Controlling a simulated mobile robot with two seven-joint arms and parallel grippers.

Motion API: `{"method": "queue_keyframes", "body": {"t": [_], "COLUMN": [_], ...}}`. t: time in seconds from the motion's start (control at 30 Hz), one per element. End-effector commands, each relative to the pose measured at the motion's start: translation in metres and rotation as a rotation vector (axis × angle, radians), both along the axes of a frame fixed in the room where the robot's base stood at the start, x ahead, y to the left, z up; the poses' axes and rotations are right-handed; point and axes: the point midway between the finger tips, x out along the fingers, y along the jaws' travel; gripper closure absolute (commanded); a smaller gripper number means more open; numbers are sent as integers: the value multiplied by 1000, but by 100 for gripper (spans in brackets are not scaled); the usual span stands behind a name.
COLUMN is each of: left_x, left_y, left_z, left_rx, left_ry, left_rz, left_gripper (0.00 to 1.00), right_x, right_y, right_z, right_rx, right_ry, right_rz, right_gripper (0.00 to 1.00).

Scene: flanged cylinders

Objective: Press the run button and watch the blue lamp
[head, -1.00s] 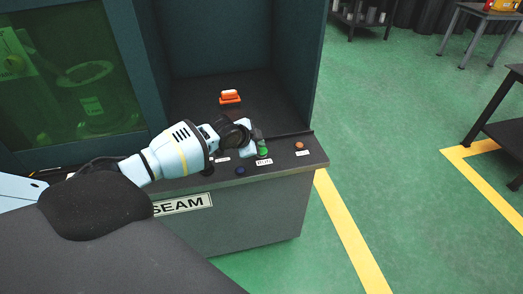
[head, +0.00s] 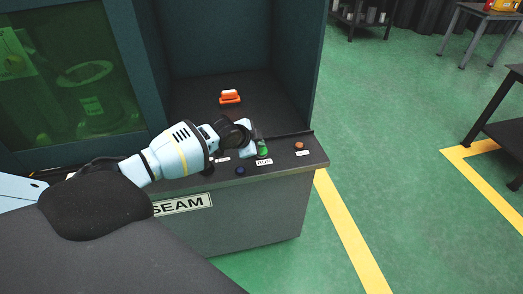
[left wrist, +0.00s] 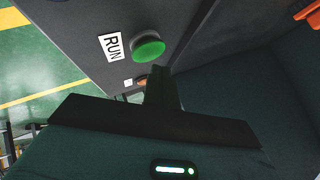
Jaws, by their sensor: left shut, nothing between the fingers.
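The green run button (head: 263,152) sits on the front ledge of the machine, above its RUN label (head: 264,162). It also shows in the left wrist view (left wrist: 149,48), beside the label. My left gripper (head: 260,143) is shut and empty, with its fingertips (left wrist: 160,78) close to the button. I cannot tell whether they touch it. A small dark blue round fitting (head: 240,170), which looks like the blue lamp, sits left of the button and shows no clear glow. My right gripper is not in view.
An orange button (head: 299,146) with a label sits to the right on the same ledge. An orange and white object (head: 230,97) rests inside the open bay. A green-tinted window (head: 75,75) is at left.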

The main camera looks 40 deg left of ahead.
Motion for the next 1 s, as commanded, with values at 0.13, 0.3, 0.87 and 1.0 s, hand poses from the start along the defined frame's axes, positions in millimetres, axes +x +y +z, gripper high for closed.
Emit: {"method": "queue_keyframes", "body": {"t": [0.13, 0.3, 0.87, 1.0], "left_x": [0, 0, 0, 0], "left_y": [0, 0, 0, 0], "left_z": [-6, -8, -11, -12], "left_rx": [0, 1, 0, 0], "left_ry": [1, 1, 1, 1], "left_rz": [0, 1, 0, 0], "left_gripper": [100, 100, 100, 100], "right_x": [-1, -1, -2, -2], "right_y": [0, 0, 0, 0], "right_z": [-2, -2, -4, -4], "right_rx": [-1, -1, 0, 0], "right_ry": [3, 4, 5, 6], "right_rz": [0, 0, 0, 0], "right_gripper": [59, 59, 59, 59]}}
